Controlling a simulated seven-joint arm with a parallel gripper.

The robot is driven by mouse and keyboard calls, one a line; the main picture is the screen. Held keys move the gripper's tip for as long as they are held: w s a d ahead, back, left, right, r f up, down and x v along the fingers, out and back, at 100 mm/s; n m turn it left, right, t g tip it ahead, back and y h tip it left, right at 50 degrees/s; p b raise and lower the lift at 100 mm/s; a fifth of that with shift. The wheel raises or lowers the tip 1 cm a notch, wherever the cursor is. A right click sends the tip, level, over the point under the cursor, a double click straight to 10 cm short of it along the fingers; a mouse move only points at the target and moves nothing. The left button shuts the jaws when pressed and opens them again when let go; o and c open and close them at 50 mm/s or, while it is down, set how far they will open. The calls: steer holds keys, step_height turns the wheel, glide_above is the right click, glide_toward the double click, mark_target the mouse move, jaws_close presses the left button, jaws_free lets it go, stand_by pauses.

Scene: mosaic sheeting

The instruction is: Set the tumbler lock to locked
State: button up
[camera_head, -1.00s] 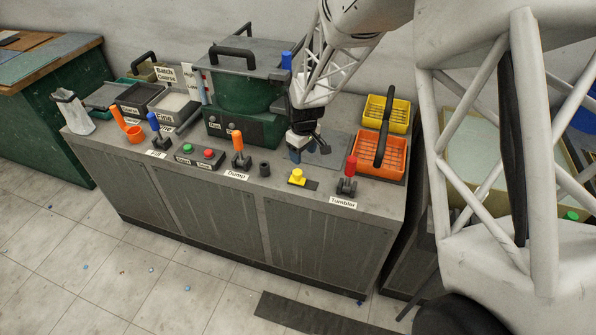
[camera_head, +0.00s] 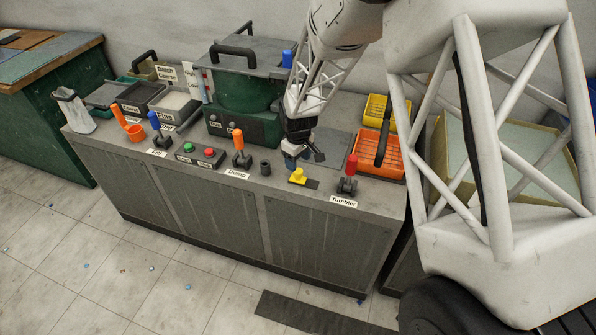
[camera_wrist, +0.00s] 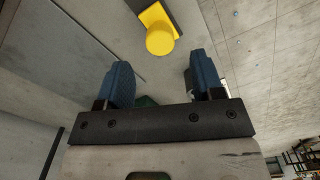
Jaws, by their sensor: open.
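A yellow knob (camera_head: 298,174) on a dark flat plate (camera_head: 312,184) sits at the console's front edge, left of the "Tumbler" label (camera_head: 343,202). A red-handled lever (camera_head: 351,164) stands on a dark base above that label. My gripper (camera_head: 290,161) is just behind the yellow knob, pointing down, apart from it. In the wrist view my gripper (camera_wrist: 160,70) shows two blue fingers spread with nothing between them. The yellow knob (camera_wrist: 160,39) lies beyond the fingertips there, roughly centred between them. No lock marking is readable.
Left of the yellow knob are a black stub (camera_head: 265,168), an orange-handled lever (camera_head: 239,141) and a box with green and red buttons (camera_head: 200,155). Orange (camera_head: 379,153) and yellow baskets (camera_head: 377,108) stand to the right. A green machine (camera_head: 243,95) stands behind.

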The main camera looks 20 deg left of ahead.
mark_target(298, 171)
steer(key=shift+f, duration=2.75)
